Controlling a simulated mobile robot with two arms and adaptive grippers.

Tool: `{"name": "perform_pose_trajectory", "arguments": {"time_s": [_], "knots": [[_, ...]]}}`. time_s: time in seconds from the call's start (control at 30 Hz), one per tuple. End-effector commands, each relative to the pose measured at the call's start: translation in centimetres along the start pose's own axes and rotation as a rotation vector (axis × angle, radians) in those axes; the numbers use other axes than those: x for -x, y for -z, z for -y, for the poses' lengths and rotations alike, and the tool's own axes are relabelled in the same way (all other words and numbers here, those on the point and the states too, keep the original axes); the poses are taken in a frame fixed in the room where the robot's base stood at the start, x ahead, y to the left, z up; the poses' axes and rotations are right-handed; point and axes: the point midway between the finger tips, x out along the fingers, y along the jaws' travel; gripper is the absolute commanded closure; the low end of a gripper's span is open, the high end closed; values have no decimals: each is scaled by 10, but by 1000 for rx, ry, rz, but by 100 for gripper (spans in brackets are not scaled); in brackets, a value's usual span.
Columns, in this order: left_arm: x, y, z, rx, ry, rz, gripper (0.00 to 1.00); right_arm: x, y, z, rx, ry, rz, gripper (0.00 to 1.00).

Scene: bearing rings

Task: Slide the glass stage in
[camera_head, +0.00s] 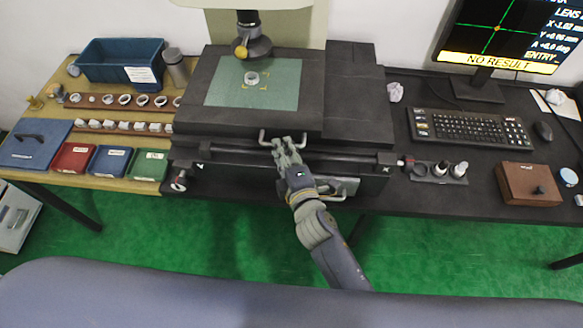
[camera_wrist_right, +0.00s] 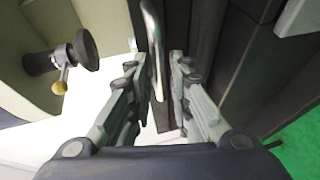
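The glass stage (camera_head: 225,88), a pale green pane in a dark frame, lies on the black measuring machine (camera_head: 350,125) under the lens column (camera_head: 250,45). A metal ring (camera_head: 252,78) sits on the glass, inside yellow corner marks. A metal bar handle (camera_head: 267,133) is at the stage's front edge. My right gripper (camera_head: 287,145) is at this handle. In the right wrist view the handle (camera_wrist_right: 154,55) runs between the two fingers (camera_wrist_right: 160,68), nearer the left one, and a gap shows on the right. The fingers look open around it. My left gripper is not in view.
On the left are a blue bin (camera_head: 105,72), ring racks (camera_head: 120,101) and red, blue and green boxes (camera_head: 150,164). On the right are a keyboard (camera_head: 470,128), a brown box (camera_head: 528,184) and a monitor (camera_head: 500,30) reading "NO RESULT". The green floor in front is clear.

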Motion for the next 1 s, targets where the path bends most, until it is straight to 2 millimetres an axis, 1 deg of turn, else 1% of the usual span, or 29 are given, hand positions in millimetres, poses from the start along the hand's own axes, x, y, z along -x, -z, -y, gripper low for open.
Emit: {"name": "perform_pose_trajectory", "arguments": {"time_s": [0.03,0.2,0.3,0.43,0.5,0.63,1.0], "knots": [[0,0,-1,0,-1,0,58,10,1,0,-1,1,-3,81],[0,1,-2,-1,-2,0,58,46,1,2,-1,3,-2,81],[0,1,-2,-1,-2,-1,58,65,1,2,-1,3,-2,81],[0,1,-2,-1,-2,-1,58,82,2,1,-2,2,-3,81],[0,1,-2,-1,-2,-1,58,88,2,1,0,1,-3,81],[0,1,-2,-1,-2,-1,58,95,2,1,0,1,-3,81],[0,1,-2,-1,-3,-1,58,96,2,0,0,0,-3,81]]}}
